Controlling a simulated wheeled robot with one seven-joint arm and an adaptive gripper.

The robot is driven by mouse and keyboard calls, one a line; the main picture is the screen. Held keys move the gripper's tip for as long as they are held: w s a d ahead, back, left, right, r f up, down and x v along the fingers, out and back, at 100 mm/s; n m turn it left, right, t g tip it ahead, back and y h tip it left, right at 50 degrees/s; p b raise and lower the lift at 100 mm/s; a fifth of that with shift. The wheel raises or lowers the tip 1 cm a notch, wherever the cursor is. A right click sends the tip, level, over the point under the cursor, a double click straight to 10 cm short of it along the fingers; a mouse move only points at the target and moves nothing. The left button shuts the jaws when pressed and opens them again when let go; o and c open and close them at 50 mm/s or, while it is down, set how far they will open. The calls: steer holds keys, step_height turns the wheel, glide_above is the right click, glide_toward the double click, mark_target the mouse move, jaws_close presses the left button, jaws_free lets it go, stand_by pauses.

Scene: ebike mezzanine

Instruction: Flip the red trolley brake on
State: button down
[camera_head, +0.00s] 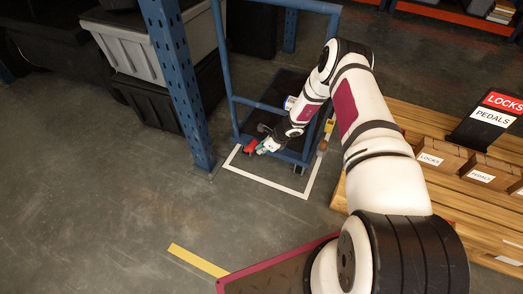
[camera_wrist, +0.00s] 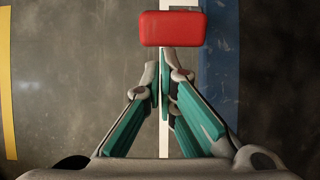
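The red trolley brake (camera_head: 250,146) shows at the low front left corner of the blue trolley (camera_head: 262,106). In the wrist view the brake is a red rounded block (camera_wrist: 172,28) just beyond my fingertips. My gripper (camera_head: 262,150) is close beside the brake, to its right in the head view. In the wrist view its teal-padded fingers (camera_wrist: 166,82) are brought together with nothing seen between them. A small gap shows between the fingertips and the brake, and I cannot tell their difference in height. The brake's hinge is hidden.
A blue rack post (camera_head: 180,75) stands left of the trolley, with grey and black bins (camera_head: 130,50) behind it. White floor tape (camera_head: 280,186) borders the trolley. A wooden pallet table (camera_head: 405,112) with labelled boxes is at right. The floor at front left is clear.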

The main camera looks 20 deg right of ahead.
steer(key=v, duration=1.1)
steer(key=shift+r, duration=0.4)
steer(key=shift+s+d, duration=0.15)
